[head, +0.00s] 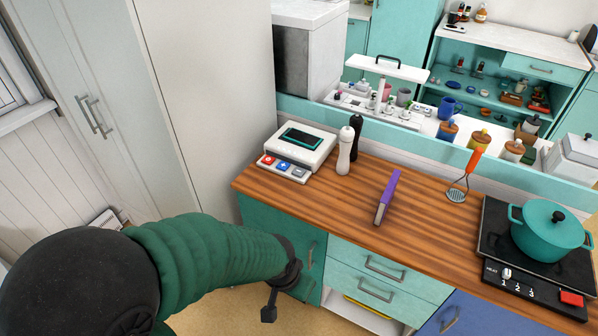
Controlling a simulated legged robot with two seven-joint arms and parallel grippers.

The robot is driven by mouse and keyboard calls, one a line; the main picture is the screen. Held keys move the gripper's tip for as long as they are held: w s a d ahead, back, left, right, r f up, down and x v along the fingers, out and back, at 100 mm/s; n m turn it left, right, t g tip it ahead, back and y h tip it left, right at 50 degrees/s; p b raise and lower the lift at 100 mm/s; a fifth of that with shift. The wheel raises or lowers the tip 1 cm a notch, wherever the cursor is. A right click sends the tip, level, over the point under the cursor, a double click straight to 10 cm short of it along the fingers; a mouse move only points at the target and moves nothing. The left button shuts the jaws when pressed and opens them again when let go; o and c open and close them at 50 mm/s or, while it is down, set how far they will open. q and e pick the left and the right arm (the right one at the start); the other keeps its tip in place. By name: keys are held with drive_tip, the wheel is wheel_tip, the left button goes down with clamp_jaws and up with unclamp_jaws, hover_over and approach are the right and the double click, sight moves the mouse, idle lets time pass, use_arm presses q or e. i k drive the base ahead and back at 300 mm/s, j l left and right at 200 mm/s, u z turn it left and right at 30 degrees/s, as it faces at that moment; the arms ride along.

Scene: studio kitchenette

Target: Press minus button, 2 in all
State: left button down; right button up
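A white device (296,150) with a dark, teal-edged screen (303,138) stands at the back left of the wooden counter. Its front has a red button (268,160), a blue button (284,165) and a grey button (299,171). Their marks are too small to read surely, so I cannot tell which is minus. My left arm comes in from the left, and its dark gripper (270,301) hangs in front of the cabinets, below the counter's front edge and apart from the device. Its fingers are too unclear to judge. My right gripper is out of view.
A white shaker (345,150) and a black shaker (356,130) stand right of the device. Bare counter (325,200) lies before the device.

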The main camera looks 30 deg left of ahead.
sight(299, 172)
drive_tip(key=i+j, duration=0.55)
drive_tip(key=j, duration=0.15)
drive_tip(key=i+j, duration=0.55)
drive_tip(key=j, duration=0.15)
drive_tip(key=k+u, duration=0.05)
